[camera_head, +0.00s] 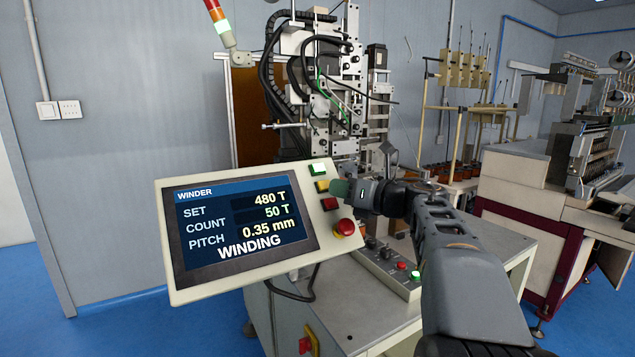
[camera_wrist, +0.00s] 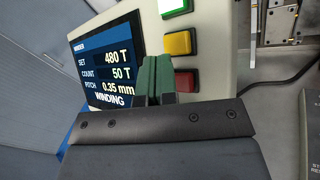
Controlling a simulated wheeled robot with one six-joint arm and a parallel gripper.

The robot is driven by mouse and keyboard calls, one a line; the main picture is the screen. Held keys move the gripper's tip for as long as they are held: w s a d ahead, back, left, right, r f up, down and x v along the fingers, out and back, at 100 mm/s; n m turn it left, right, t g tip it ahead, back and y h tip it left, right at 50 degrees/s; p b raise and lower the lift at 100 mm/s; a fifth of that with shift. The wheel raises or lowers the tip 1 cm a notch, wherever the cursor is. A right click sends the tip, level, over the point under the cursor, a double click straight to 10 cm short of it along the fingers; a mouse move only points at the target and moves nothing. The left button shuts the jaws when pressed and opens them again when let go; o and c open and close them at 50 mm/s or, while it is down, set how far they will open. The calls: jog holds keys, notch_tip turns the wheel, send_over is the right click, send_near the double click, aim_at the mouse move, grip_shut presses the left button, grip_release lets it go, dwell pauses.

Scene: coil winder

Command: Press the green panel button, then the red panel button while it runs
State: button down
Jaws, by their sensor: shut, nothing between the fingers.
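The winder panel (camera_head: 172,288) stands tilted at the front centre, and its screen (camera_head: 240,222) reads SET 480 T, COUNT 50 T, PITCH 0.35 mm, WINDING. The green panel button (camera_head: 318,168) is at the top of the button column and looks brightly lit; it also shows at the top edge of the wrist view (camera_wrist: 174,6). The red panel button (camera_head: 329,204) sits below the yellow one and shows in the wrist view (camera_wrist: 186,82). My gripper (camera_head: 340,188) is shut and empty, with its green fingertips (camera_wrist: 155,62) just left of the yellow and red buttons in the wrist view. Contact cannot be told.
A yellow square button (camera_wrist: 180,42) lies between green and red. A red mushroom knob (camera_head: 344,228) is below them. A lower control box (camera_head: 388,272) carries small buttons.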

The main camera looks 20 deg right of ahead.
jog(key=shift+s+f+b, duration=0.4)
jog(key=shift+s+f, duration=0.1)
jog(key=shift+f, duration=0.05)
jog(key=shift+w+f, duration=0.1)
jog(key=shift+w, duration=0.05)
jog(key=shift+w+f+b, duration=0.15)
jog(key=shift+w+b, duration=0.05)
jog(key=shift+b, duration=0.15)
jog(key=shift+w+f+b, duration=0.25)
jog(key=shift+w+b, duration=0.05)
dwell(0.7)
jog(key=shift+s+r, duration=0.1)
dwell(0.4)
jog(key=shift+s+r, duration=0.45)
jog(key=shift+s, duration=0.1)
jog(key=shift+s+d+r+p, duration=0.15)
jog(key=shift+s+r+p, duration=0.1)
jog(key=shift+s+r, duration=0.65)
jog(key=shift+s+d+r+p, duration=0.1)
jog(key=shift+s+r+p, duration=0.1)
jog(key=shift+s+r, duration=0.65)
jog(key=shift+s+f, duration=0.1)
jog(key=shift+f, duration=0.05)
